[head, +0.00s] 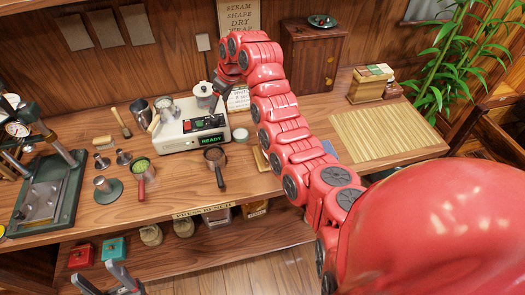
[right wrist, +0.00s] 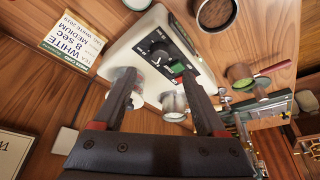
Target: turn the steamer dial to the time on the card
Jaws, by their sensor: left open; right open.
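The steamer (head: 178,140) is a cream box on the bench with a black control panel and a green READY display (head: 212,140). Its dial (right wrist: 160,55) shows in the right wrist view as a dark round knob on the panel; its pointer setting is too small to read. The card (right wrist: 75,42) reads WHITE, 8 sec, MEDIUM; it also stands behind the steamer in the head view (head: 238,98). My right gripper (right wrist: 157,76) is open and empty above the steamer, its fingers apart and pointing toward the panel. My left gripper (head: 118,278) is open and empty, low at the bench's front.
A dark-handled pan (head: 215,158) and a red-handled strainer with green contents (head: 142,168) lie in front. A green press (head: 50,188) is far left. A bamboo mat (head: 385,135) lies right. My right arm hides part of the bench.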

